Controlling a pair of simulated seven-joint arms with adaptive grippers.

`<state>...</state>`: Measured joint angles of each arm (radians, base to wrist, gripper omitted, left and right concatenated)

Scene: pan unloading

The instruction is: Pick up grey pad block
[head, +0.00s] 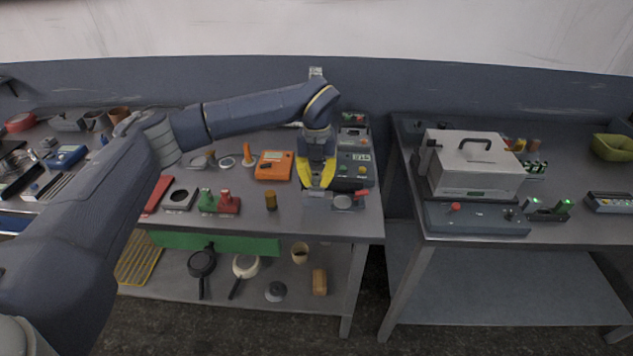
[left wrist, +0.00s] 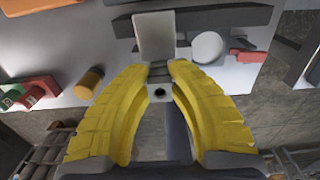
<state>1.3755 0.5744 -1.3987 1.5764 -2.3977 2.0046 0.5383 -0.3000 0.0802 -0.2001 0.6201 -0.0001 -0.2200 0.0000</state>
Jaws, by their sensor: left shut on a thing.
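My left gripper (head: 317,187) reaches down at the front right part of the left table, its yellow fingers closed around a small grey piece. In the left wrist view, the gripper (left wrist: 158,72) has its fingertips on either side of a grey block (left wrist: 159,91) with a dark round hole. A pale grey square pad (left wrist: 155,36) stands just beyond the fingertips; I cannot tell whether it is part of the held block. The fingers hide much of the block in the head view. My right gripper is out of view.
A round pale disc (left wrist: 207,47) and a red piece (left wrist: 246,53) lie beside the gripper. A brass cylinder (head: 271,200) and red and green blocks (head: 228,202) stand to the left. An orange device (head: 274,166) is behind. The table's front edge is close.

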